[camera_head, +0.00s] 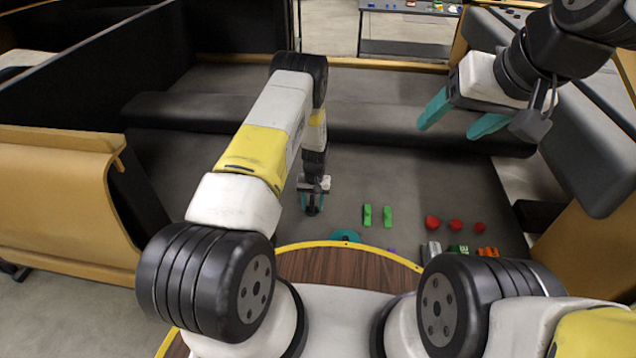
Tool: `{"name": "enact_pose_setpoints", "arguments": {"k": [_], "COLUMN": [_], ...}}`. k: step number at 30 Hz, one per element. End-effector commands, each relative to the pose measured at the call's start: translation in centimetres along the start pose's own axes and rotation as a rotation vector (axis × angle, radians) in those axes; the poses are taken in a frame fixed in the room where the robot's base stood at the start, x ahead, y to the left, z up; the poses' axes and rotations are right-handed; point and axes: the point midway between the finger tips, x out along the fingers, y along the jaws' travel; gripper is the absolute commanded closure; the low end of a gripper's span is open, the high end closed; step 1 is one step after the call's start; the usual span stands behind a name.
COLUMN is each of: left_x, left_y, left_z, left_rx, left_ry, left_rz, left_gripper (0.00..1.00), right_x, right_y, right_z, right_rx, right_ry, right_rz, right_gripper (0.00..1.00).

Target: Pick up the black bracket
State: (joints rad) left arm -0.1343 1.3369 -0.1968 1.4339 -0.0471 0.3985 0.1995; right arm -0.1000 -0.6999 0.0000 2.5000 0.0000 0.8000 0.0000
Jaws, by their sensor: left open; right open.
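I cannot make out the black bracket for certain in the head view; it may be hidden by my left gripper or arm, or be lost against the dark grey surface. My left gripper (312,206) points down over the grey surface (250,170), with its teal fingers small and partly hidden by the wrist. I see nothing clearly held in it. My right gripper (455,122) is raised at the upper right, its teal fingers wide apart and empty.
Two green pieces (377,215) stand right of my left gripper. Several red pieces (455,225) lie farther right, with orange pieces (487,252) and a grey piece (431,250) nearer. A teal piece (345,236) lies by the yellow-edged wooden top (330,262). Padded benches (200,108) surround the area.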

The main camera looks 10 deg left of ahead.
Motion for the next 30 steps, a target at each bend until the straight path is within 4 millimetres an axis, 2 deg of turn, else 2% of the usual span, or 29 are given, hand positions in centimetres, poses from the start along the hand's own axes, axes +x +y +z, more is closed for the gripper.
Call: {"name": "enact_pose_setpoints", "arguments": {"k": [7, 8, 14, 30], "left_x": [0.2, 0.19, 0.18, 0.17], "left_y": [-0.03, -0.03, -0.03, -0.03], "left_z": [-0.06, -0.06, -0.05, -0.05], "left_rx": [0.0, 0.0, 0.0, 0.0], "left_ry": [0.001, 0.001, 0.001, 0.001], "left_rz": [0.0, 0.0, 0.0, 0.0], "left_gripper": [0.55, 0.59, 0.99, 1.0], "right_x": [0.0, 0.0, 0.0, 0.0], "right_y": [0.0, 0.0, 0.0, 0.0], "right_z": [0.0, 0.0, 0.0, 0.0], "right_rx": [0.0, 0.0, 0.0, 0.0], "right_ry": [0.0, 0.0, 0.0, 0.0], "right_rz": [0.0, 0.0, 0.0, 0.0], "right_gripper": [0.33, 0.33, 0.33, 0.33]}}
